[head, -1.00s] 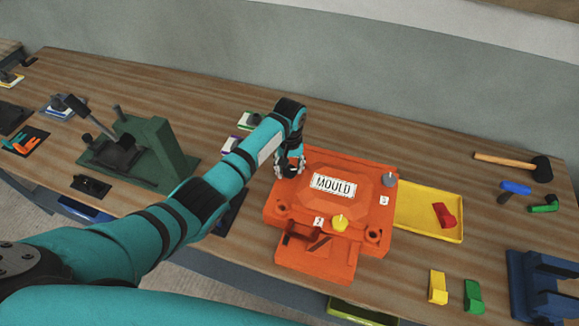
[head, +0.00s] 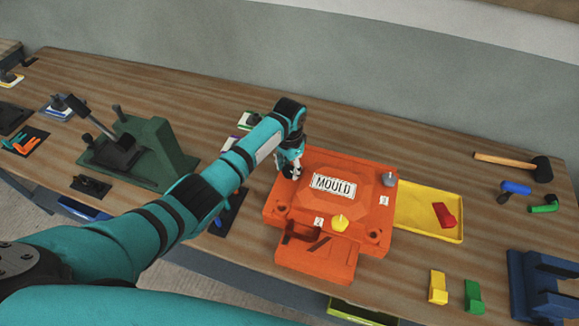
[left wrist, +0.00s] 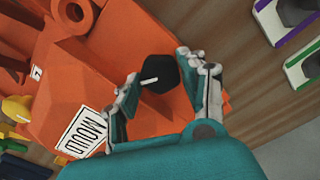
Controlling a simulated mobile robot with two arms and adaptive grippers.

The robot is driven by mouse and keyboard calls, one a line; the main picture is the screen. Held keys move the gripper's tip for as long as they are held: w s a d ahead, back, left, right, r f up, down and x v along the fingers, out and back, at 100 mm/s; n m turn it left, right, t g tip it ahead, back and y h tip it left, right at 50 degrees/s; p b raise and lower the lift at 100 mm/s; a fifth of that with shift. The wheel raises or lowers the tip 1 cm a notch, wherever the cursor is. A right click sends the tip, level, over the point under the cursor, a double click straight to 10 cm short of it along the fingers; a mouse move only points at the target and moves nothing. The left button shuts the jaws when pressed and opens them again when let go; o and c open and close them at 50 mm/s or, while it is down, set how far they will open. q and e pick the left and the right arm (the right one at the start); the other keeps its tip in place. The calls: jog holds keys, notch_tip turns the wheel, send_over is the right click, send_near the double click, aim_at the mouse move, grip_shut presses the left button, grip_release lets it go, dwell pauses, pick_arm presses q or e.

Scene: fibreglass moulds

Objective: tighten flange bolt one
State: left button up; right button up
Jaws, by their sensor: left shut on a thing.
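The orange mould (head: 325,213), with a white MOULD plate (head: 333,184), sits on the bench. My left gripper (head: 291,170) is over its back left corner. In the left wrist view, my left gripper (left wrist: 158,68) has its fingers on both sides of a dark hexagonal bolt head (left wrist: 158,74) and is shut on it. The bolt head has a white line mark. In the head view the gripper hides this bolt. A grey bolt (head: 390,180) stands at the back right corner. A yellow knob (head: 340,223) is at the front. My right gripper is out of view.
A yellow tray (head: 413,213) with a red piece (head: 443,215) lies right of the mould. A mallet (head: 541,168) lies at the back right. A green fixture (head: 151,150) stands to the left.

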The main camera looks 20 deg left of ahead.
pick_arm(q)
jog(key=m, duration=0.3)
jog(key=shift+m, duration=0.4)
jog(key=m, duration=0.4)
jog(key=shift+m, duration=0.3)
jog(key=m, duration=0.4)
jog(key=shift+m+b, duration=0.5)
jog(key=shift+m, duration=1.6)
jog(key=o, duration=1.2)
jog(key=shift+r, duration=0.1)
